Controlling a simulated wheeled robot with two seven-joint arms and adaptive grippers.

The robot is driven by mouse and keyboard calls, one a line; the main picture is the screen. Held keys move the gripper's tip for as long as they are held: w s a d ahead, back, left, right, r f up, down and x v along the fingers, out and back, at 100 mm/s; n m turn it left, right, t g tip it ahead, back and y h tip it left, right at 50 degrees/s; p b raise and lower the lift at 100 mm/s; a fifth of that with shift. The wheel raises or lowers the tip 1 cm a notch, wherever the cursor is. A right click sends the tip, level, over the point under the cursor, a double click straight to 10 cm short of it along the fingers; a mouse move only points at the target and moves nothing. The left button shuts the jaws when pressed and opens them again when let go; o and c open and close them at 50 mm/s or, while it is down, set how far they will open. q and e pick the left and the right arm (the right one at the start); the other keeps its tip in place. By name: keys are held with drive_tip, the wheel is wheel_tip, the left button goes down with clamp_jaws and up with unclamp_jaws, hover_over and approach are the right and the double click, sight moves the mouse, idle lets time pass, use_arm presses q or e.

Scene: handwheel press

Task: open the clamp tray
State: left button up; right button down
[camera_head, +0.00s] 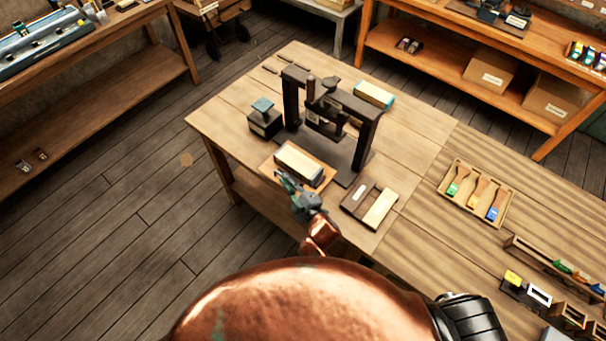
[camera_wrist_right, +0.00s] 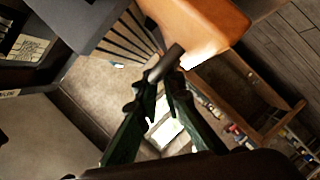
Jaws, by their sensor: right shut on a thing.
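The dark press frame (camera_head: 367,145) stands upright on the wooden table. In front of it a wooden tray (camera_head: 318,182) carries a cream block with dark edges (camera_head: 299,160). My right gripper (camera_head: 284,181) is at the near left edge of this tray. In the right wrist view, my right gripper (camera_wrist_right: 172,78) is shut on a short dark rod-like handle (camera_wrist_right: 163,63), beside an orange-brown wooden piece (camera_wrist_right: 205,28). The handle's joint with the tray is hard to make out. My left gripper is not in view.
A small dark block-shaped stand (camera_head: 265,123) is left of the press. A dark two-part tray (camera_head: 357,206) lies to its near right. A teal-edged block (camera_head: 374,95) lies behind. A tray of brushes (camera_head: 452,207) stands further right. The table's left corner is clear.

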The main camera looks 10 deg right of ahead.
drive_tip(key=shift+s+a, duration=0.1)
drive_tip(key=c, duration=2)
unclamp_jaws()
drive_tip(key=shift+c, duration=0.2)
drive_tip(key=shift+s, duration=0.15)
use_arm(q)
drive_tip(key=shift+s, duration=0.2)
use_arm(e)
drive_tip(key=v, duration=1.1)
drive_tip(key=shift+s+d, duration=0.25)
drive_tip(key=shift+s, duration=0.05)
drive_tip(key=shift+r, duration=0.1)
